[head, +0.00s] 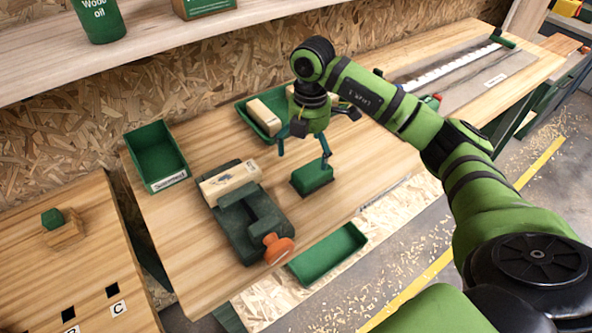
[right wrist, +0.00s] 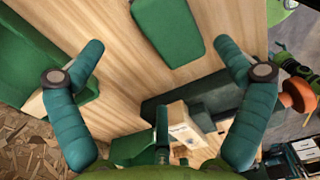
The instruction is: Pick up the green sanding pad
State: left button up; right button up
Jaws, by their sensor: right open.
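The green sanding pad (head: 312,178) lies on the wooden workbench (head: 210,140), right of the vise. My right gripper (head: 304,156) hangs over the pad, fingers pointing down and spread wide. It is open and empty. In the right wrist view the pad (right wrist: 168,28) shows at the top, ahead of the gap between the open fingertips (right wrist: 160,48) and apart from both. Its upper end is cut off by the frame edge. My left gripper is in neither view.
A dark green vise (head: 248,222) with an orange handle (head: 278,248) holds a wood block (head: 230,180) left of the pad. A green tray (head: 252,118) with a block stands behind. A labelled green bin (head: 156,155) stands left. Another green tray (head: 328,254) is at the front.

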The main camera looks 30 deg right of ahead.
aim_at(310, 167)
jog(key=shift+d+f, duration=0.2)
jog(key=shift+d, duration=0.1)
jog(key=shift+s+p, duration=0.35)
jog(key=shift+p, duration=0.05)
jog(key=shift+s+f+p, duration=0.55)
jog(key=shift+s+f, duration=0.05)
jog(key=f, duration=0.1)
jog(key=w+f+p, duration=0.1)
jog(key=f, duration=0.1)
jog(key=shift+f, duration=0.8)
jog(key=c, duration=1)
jog(key=shift+c, duration=1)
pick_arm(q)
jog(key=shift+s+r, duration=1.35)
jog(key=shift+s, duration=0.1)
